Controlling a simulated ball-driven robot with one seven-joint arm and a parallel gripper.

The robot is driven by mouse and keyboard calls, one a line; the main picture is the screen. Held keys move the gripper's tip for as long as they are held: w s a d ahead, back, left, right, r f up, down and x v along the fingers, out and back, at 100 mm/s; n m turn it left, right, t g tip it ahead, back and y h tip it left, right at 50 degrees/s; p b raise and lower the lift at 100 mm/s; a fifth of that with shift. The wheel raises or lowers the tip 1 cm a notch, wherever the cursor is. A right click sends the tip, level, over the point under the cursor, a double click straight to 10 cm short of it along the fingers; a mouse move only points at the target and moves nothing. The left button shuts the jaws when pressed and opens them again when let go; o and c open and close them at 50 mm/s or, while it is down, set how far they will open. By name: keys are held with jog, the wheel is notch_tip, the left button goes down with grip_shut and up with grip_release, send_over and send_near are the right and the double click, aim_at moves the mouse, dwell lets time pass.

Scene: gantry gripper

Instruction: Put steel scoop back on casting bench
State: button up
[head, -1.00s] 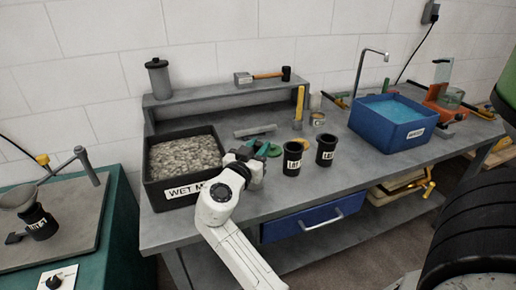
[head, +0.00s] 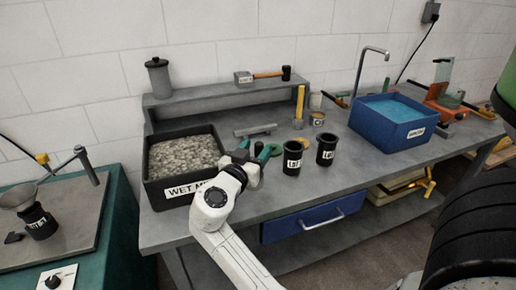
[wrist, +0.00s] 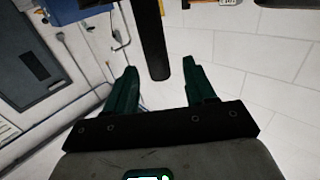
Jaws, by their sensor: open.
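My gripper (head: 253,150) has dark green fingers and is in the head view over the front of the grey bench (head: 330,195), just right of the gravel tray. In the wrist view its two fingers (wrist: 163,85) are spread apart. A dark, round-ended rod (wrist: 153,40) shows between and beyond the fingertips, with no visible contact. I cannot tell whether the rod is the handle of the steel scoop. No scoop is clearly recognisable in the head view; my gripper and wrist hide part of the bench there.
The black tray of gravel (head: 168,194) is left of my gripper. Two black cups (head: 326,150) stand close on its right. A blue water tub (head: 395,125) is farther right. A raised shelf (head: 225,92) holds a hammer (head: 268,75).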

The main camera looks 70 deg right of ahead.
jog(key=a+b, duration=0.2)
jog(key=a, duration=0.8)
jog(key=shift+w, duration=0.3)
jog(key=shift+a, duration=0.15)
